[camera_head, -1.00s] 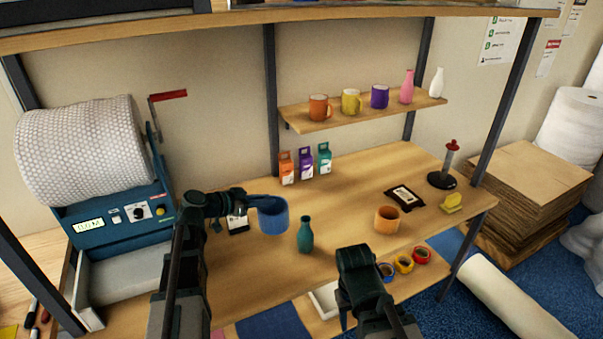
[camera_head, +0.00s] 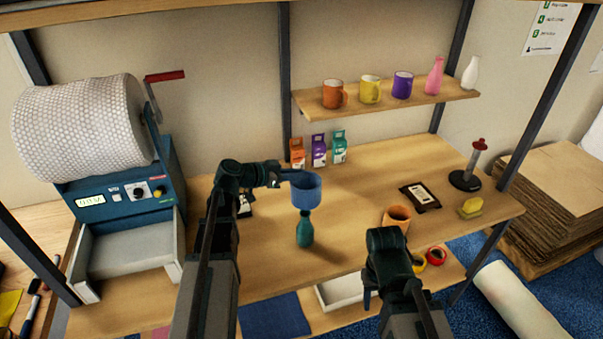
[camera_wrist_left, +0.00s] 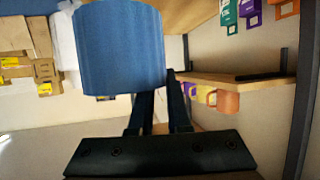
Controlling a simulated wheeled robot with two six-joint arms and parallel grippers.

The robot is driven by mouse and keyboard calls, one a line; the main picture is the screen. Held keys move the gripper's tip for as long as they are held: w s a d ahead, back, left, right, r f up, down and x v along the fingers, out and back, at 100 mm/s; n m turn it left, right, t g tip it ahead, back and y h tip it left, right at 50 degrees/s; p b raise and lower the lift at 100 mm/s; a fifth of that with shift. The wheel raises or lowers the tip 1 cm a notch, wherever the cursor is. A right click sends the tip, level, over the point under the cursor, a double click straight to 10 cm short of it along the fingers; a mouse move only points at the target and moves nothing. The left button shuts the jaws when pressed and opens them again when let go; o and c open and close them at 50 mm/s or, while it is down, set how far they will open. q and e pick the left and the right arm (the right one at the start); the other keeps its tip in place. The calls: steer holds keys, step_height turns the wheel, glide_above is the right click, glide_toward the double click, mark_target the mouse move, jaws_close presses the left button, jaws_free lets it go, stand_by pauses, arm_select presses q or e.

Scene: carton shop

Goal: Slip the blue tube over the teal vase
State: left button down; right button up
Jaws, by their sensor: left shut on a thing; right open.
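The blue tube (camera_head: 306,194) is held upright by my left gripper (camera_head: 284,176), which is shut on its left side. It also fills the upper middle of the left wrist view (camera_wrist_left: 119,48), in front of the gripper's fingers (camera_wrist_left: 158,100). The teal vase (camera_head: 305,230) stands on the table. In the head view the tube appears right above the vase, its lower edge overlapping the vase's neck. I cannot tell whether the neck is inside the tube. My right gripper (camera_head: 370,292) is open and empty at the table's front edge, right of the vase.
An orange tube (camera_head: 397,217) stands on the table (camera_head: 350,195) to the right. A black-framed card (camera_head: 420,197), a yellow block (camera_head: 471,208) and a red-topped stand (camera_head: 470,172) lie further right. Small boxes (camera_head: 319,150) stand behind. A bubble-wrap machine (camera_head: 125,195) is at the left.

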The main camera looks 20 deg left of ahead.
arm_select(q)
steer(key=shift+f, duration=0.2)
step_height(320, 180, down, 20)
steer(key=b, duration=2)
steer(key=c, duration=0.8)
jaws_free()
steer(key=shift+r, duration=0.1)
step_height(320, 180, up, 10)
steer(key=p, duration=0.9)
steer(key=shift+p, duration=0.35)
